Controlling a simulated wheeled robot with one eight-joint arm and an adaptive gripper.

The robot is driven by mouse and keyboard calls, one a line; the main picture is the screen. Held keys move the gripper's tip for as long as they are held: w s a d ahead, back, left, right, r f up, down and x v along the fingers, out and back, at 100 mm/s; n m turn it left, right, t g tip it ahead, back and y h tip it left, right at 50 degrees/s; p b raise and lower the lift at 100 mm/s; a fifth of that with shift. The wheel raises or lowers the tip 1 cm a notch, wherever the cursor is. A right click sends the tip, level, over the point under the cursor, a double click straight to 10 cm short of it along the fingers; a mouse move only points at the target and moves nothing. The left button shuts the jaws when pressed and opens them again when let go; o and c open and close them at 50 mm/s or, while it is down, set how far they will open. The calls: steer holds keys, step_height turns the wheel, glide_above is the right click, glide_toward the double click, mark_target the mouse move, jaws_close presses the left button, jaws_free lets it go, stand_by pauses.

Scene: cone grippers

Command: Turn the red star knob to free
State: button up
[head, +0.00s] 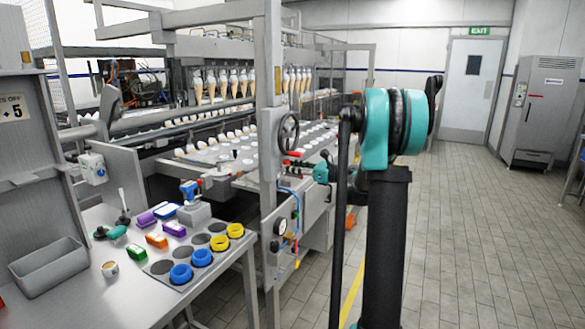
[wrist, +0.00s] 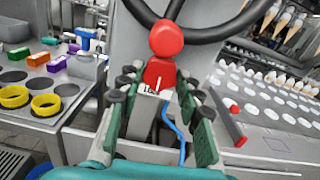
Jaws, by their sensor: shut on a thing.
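The red star knob (wrist: 158,75) shows in the wrist view between my fingertips, with a white mark on its lower part. My gripper (wrist: 160,92) is shut on it, one finger on each side; the fingers hide its sides, so its star shape is not clear. A round red part (wrist: 166,38) is just above it, in front of a black handwheel (wrist: 205,28). In the head view my teal gripper (head: 322,172) is at the machine's front post, below the handwheel (head: 288,133). No "free" label can be read.
A red-handled lever (wrist: 236,122) stands close to the right of my gripper. A blue hose (wrist: 175,125) hangs below it. The steel table (head: 215,277) with colored rings and blocks is to the left. The tiled floor (head: 480,230) at right is clear.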

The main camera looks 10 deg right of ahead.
steer(key=shift+n, duration=7.7)
steer(key=o, duration=1.2)
steer(key=shift+c, duration=0.2)
